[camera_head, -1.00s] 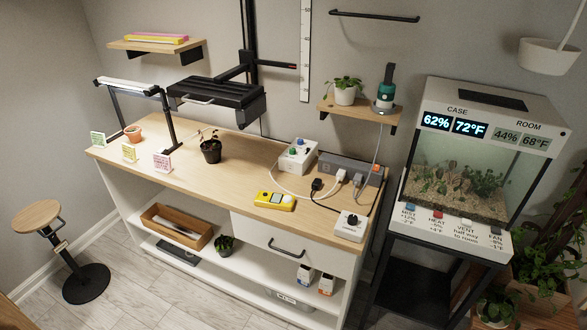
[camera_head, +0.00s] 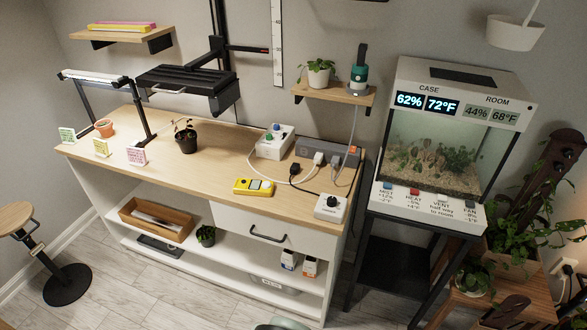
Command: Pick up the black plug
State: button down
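The black plug (camera_head: 295,170) is small and dark in the head view, at the right part of the wooden bench top (camera_head: 215,150). It sits in front of the grey power box (camera_head: 330,152), left of a white plug (camera_head: 318,158). A thin black cord runs from near it toward the white box with a dial (camera_head: 330,207). It is too small to tell whether it is plugged into anything. My gripper is not in view.
A white box with knobs (camera_head: 275,142) stands behind the plug, and a yellow meter (camera_head: 254,187) lies to its front left. A shelf (camera_head: 325,93) hangs above. The glass case (camera_head: 440,150) stands to the right.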

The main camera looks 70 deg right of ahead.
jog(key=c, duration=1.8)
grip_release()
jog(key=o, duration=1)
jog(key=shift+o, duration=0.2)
